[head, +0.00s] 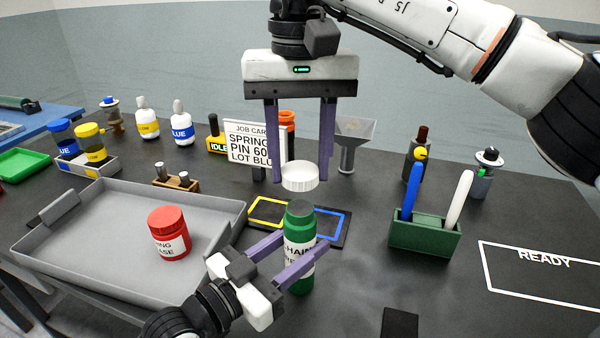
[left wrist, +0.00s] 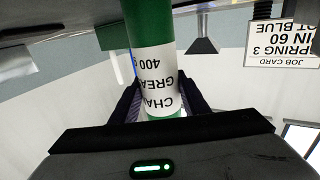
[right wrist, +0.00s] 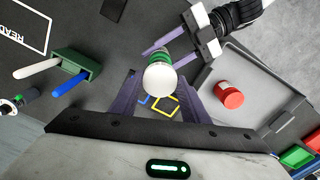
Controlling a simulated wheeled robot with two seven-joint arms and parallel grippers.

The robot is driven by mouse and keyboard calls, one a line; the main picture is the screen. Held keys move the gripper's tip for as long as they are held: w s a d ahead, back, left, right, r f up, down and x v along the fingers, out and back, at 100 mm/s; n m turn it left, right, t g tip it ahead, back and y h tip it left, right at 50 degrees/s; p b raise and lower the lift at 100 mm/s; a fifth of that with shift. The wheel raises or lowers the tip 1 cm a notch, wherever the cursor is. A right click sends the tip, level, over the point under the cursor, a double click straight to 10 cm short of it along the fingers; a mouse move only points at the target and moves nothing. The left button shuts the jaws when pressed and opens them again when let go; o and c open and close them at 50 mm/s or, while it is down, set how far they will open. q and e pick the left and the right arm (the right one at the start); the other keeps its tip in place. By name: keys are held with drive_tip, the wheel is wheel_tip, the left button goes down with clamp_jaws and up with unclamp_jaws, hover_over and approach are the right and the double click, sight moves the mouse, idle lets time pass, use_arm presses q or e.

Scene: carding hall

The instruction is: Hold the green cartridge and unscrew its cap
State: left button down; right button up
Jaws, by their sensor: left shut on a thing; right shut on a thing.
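The green cartridge (head: 299,278) with a white label stands upright on the dark table. My left gripper (head: 302,241) is shut on its middle from the near left; the left wrist view shows the cartridge (left wrist: 150,62) between the fingers. My right gripper (head: 300,181) points down from above and is shut on the white ribbed cap (head: 300,177). The cap is just above the cartridge's green top, with a small gap visible. In the right wrist view the cap (right wrist: 160,78) hides most of the cartridge's top.
A grey tray (head: 95,205) with a red jar (head: 169,236) is at the left. A green holder (head: 425,238) with a blue and a white stick stands at the right, beside the READY outline (head: 545,262). A job card (head: 252,142) and a funnel (head: 353,132) stand behind.

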use_arm(q)
drive_tip(key=c, duration=0.9)
unclamp_jaws()
drive_tip(key=shift+c, duration=0.2)
